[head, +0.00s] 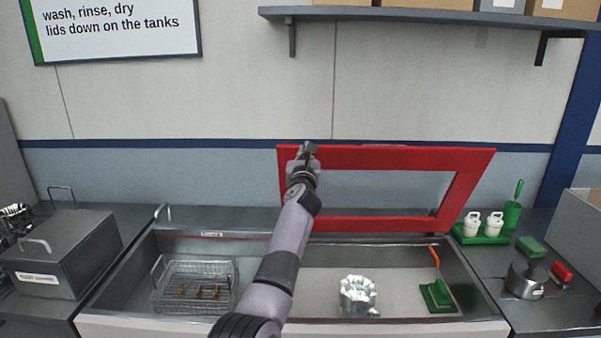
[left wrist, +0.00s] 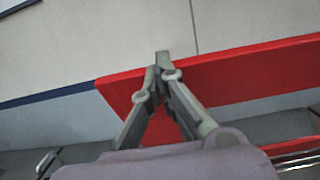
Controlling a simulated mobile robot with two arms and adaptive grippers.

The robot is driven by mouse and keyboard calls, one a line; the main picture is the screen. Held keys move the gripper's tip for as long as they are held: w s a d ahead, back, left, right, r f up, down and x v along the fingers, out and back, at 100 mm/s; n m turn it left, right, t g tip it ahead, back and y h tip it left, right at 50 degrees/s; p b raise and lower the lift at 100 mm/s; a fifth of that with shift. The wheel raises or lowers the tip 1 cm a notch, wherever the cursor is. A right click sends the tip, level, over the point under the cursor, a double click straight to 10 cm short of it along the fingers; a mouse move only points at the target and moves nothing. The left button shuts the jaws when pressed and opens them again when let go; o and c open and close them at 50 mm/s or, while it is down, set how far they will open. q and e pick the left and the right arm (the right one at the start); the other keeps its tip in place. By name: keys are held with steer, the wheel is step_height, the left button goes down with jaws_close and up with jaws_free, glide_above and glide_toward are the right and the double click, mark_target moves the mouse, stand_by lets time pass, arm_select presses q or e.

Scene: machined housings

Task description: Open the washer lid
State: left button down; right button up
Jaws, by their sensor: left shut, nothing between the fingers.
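The washer lid (head: 380,157) is a red frame with a clear window. It stands raised at the back edge of the right-hand basin, near the wall. My left gripper (head: 307,150) is at the lid's upper left corner, in front of the frame. In the left wrist view the fingertips (left wrist: 163,70) meet with nothing between them, and the red lid (left wrist: 240,75) lies beyond them. I cannot tell whether the fingers touch the lid. My right gripper is not in view.
The left basin holds a wire basket (head: 193,287) with brass parts. A lidded grey tank (head: 62,252) stands at far left. A shelf (head: 420,14) hangs above.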

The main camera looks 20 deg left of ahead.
arm_select(q)
steer(key=shift+w+a+r, duration=0.2)
steer(key=shift+w+r, duration=0.05)
steer(key=shift+w, duration=0.25)
steer(key=shift+w+a+r, duration=0.15)
steer(key=shift+w+r, duration=0.1)
steer(key=shift+w, duration=0.25)
steer(key=v, duration=1.2)
steer(key=shift+b, duration=0.3)
